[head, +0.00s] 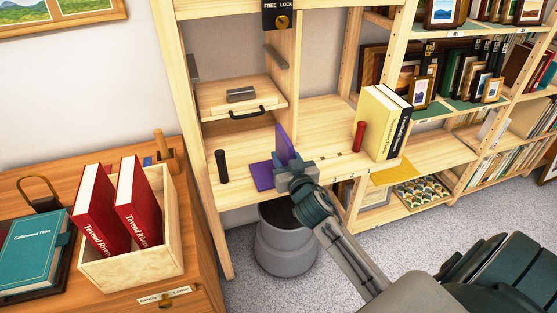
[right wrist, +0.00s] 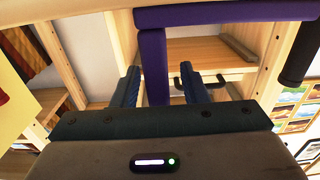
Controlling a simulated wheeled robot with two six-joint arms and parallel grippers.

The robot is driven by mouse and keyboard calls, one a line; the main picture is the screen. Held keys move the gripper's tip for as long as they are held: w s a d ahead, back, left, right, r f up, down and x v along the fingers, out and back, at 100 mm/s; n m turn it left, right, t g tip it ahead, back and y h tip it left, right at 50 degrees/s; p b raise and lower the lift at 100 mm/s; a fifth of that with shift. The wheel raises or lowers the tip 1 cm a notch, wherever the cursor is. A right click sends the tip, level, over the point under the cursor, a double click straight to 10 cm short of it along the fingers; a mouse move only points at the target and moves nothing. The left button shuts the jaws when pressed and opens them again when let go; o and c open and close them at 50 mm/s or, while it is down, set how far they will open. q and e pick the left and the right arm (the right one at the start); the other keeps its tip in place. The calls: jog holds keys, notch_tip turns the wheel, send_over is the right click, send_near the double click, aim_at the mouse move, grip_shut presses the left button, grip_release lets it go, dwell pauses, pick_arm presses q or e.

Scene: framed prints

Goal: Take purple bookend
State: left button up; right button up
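The purple bookend (head: 263,176) stands on the wooden shelf board, its flat base on the board and its upright plate (right wrist: 154,65) rising from it. My right gripper (head: 285,167) is at the bookend, coming in from the lower right. In the right wrist view its two fingers (right wrist: 162,88) are open, one on each side of the purple plate, with a small gap showing on both sides. In the head view the gripper hides part of the bookend. My left gripper is not in view.
A black cylinder (head: 221,166) stands left of the bookend and a red one (head: 359,136) right of it. Yellow and black books (head: 378,120) stand further right. A grey bin (head: 284,248) stands below.

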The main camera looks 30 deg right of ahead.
grip_shut()
jog(key=shift+r, duration=0.15)
